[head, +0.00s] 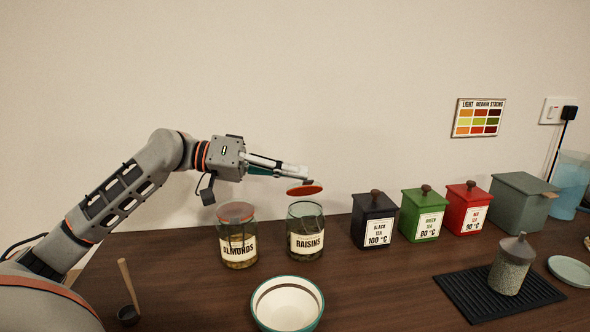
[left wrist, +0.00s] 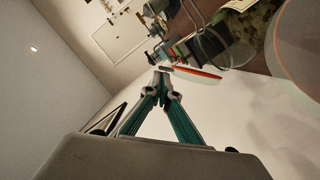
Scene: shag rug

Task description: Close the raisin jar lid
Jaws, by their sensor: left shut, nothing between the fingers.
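The raisin jar (head: 306,243) is a glass jar with a white RAISINS label, standing upright on the dark wooden counter. Its red-orange lid (head: 304,190) is above the jar mouth, with a visible gap to the rim. In the left wrist view the lid (left wrist: 197,72) shows nearly edge-on beside the fingertips. My left gripper (head: 306,176) is shut and empty, its fingertips just above the lid; I cannot tell whether they touch it. The fingers (left wrist: 163,71) meet at their tips in the left wrist view. My right gripper is not in view.
The almond jar (head: 237,247), lid down, stands left of the raisin jar, below my left wrist. A bowl (head: 287,304) is in front. Black (head: 373,222), green (head: 424,216) and red (head: 468,207) tea boxes stand to the right. The wall is behind.

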